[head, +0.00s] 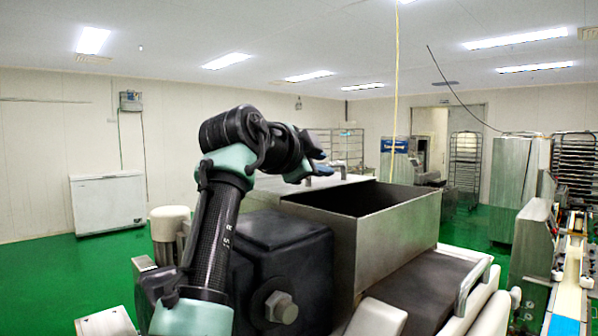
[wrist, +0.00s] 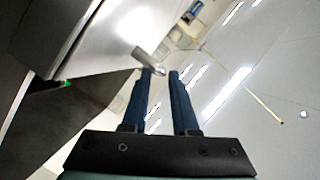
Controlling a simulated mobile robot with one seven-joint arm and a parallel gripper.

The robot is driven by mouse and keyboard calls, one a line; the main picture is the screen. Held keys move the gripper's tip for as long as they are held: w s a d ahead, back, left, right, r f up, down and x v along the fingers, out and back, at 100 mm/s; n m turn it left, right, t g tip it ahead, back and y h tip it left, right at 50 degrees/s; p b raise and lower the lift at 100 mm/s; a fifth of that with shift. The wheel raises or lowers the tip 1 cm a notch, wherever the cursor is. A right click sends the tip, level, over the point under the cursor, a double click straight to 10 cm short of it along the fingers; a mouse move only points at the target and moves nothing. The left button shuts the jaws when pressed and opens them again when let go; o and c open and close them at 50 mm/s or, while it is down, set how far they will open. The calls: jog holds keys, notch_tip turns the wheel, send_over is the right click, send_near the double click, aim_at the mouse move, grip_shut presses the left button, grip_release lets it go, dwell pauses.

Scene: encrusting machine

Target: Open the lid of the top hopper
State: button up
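The steel hopper (head: 395,240) stands right of my arm in the head view, its near box open at the top with a dark inside. Behind it is a flat pale metal panel, apparently the lid (head: 270,186), lying about level. A short metal handle (wrist: 148,58) sticks out from this panel (wrist: 112,38) in the wrist view. My gripper (wrist: 160,73) has two blue fingers, apart with nothing between them. The left fingertip is close to the handle; I cannot tell if they touch. In the head view my gripper (head: 322,169) is partly hidden by my wrist.
A black block with a large bolt (head: 282,307) stands beside my arm, in front of the hopper. A white chest freezer (head: 108,202) is by the left wall. Racks and a conveyor (head: 568,280) stand to the right. The space above the hopper is clear apart from a thin hanging cord.

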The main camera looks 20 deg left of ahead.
jog(key=b+v, duration=0.4)
jog(key=v, duration=0.5)
jog(key=shift+s+a+b, duration=0.15)
jog(key=shift+a+b, duration=0.1)
jog(key=shift+b, duration=0.15)
